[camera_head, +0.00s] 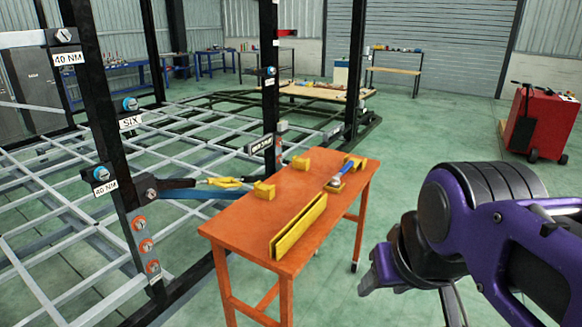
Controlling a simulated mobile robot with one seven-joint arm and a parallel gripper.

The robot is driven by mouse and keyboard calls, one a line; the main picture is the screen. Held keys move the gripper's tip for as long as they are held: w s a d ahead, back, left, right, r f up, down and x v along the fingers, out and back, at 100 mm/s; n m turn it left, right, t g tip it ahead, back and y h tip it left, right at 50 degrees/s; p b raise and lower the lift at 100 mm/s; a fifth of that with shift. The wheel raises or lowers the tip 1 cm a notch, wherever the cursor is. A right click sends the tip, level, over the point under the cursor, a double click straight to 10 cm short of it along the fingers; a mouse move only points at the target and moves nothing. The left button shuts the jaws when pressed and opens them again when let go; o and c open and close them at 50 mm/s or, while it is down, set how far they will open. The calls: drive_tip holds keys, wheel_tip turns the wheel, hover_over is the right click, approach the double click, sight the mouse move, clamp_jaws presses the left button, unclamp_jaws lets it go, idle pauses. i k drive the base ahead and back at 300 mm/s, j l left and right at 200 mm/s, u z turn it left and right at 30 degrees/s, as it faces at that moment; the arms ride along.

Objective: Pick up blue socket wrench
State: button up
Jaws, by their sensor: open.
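A small tool with a blue part (347,168) rests at the far right corner of the orange table, on or against yellow holders; it may be the blue socket wrench, but it is too small to be sure. My gripper (415,290) is at the lower right, in front of and to the right of the table in the picture. It is open, its fingers point down, and nothing shows between them. It is clearly apart from the blue tool.
The orange table (240,220) carries a long yellow holder (298,225) and smaller yellow blocks. A grey trailer frame with black posts (268,80) stands left of it. A red cart (541,122) stands at the far right. Green floor is free between the cart and table.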

sight(336, 183)
drive_tip(key=u, duration=0.8)
drive_tip(key=z, duration=1.05)
drive_tip(key=i+l+z, duration=0.2)
drive_tip(key=i+z, duration=0.2)
drive_tip(key=i, duration=0.15)
drive_tip(key=i+l+z, duration=0.1)
drive_tip(key=i+z, duration=0.2)
drive_tip(key=i, duration=0.8)
drive_tip(key=i+l+u, duration=0.1)
drive_tip(key=i+u, duration=0.25)
drive_tip(key=i+l+u, duration=0.25)
drive_tip(key=i+u, duration=0.15)
drive_tip(key=i, duration=0.15)
drive_tip(key=i+l+u, duration=0.25)
drive_tip(key=u, duration=0.2)
drive_tip(key=i+l+u, duration=0.2)
drive_tip(key=l+u, duration=0.25)
